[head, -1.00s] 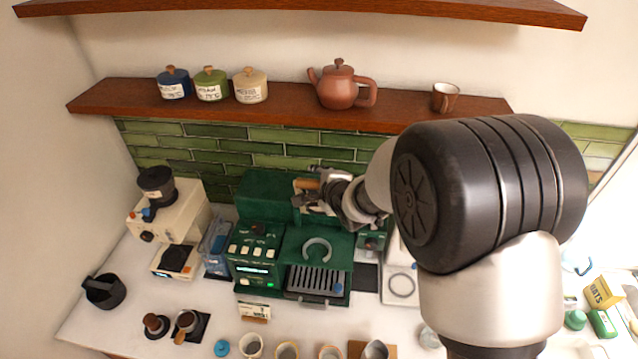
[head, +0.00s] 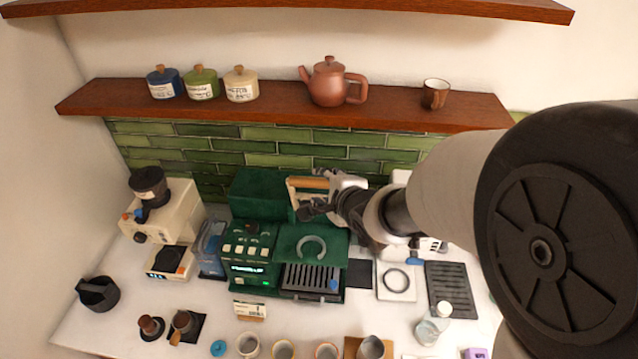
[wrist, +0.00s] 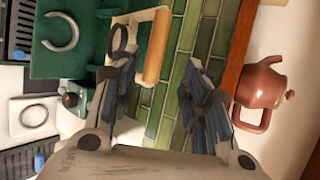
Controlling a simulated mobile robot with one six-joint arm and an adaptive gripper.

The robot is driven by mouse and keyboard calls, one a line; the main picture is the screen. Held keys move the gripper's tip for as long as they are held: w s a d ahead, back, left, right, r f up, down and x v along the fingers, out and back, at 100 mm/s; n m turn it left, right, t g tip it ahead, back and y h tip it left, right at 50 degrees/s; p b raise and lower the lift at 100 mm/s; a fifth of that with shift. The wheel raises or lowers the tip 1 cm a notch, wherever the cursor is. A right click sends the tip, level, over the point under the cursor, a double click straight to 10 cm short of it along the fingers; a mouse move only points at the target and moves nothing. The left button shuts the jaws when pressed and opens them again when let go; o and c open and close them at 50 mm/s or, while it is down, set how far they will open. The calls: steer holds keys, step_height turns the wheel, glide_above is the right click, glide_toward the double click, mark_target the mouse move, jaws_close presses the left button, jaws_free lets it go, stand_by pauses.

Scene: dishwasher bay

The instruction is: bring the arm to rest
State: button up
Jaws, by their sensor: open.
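My gripper (head: 312,196) is in front of the green tiled wall, above the right part of the green espresso machine (head: 262,190). In the wrist view my gripper (wrist: 162,98) shows two blue-padded fingers spread wide apart, with nothing held between them. A wooden bar on a pale frame (wrist: 157,45) shows beyond the fingertips; it also shows close to my gripper in the head view (head: 310,183). I cannot tell whether they touch. My arm reaches in from the right and hides part of the counter.
A wooden shelf (head: 270,112) above holds a brown teapot (head: 330,85), a cup (head: 435,94) and three lidded jars. A cream grinder (head: 165,215) stands left of the machine. Several cups line the counter's front. A bottle (head: 435,322) and a dark drip tray (head: 451,285) are at right.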

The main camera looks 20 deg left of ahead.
steer(key=shift+s+d+r, duration=0.3)
steer(key=shift+s+d, duration=0.1)
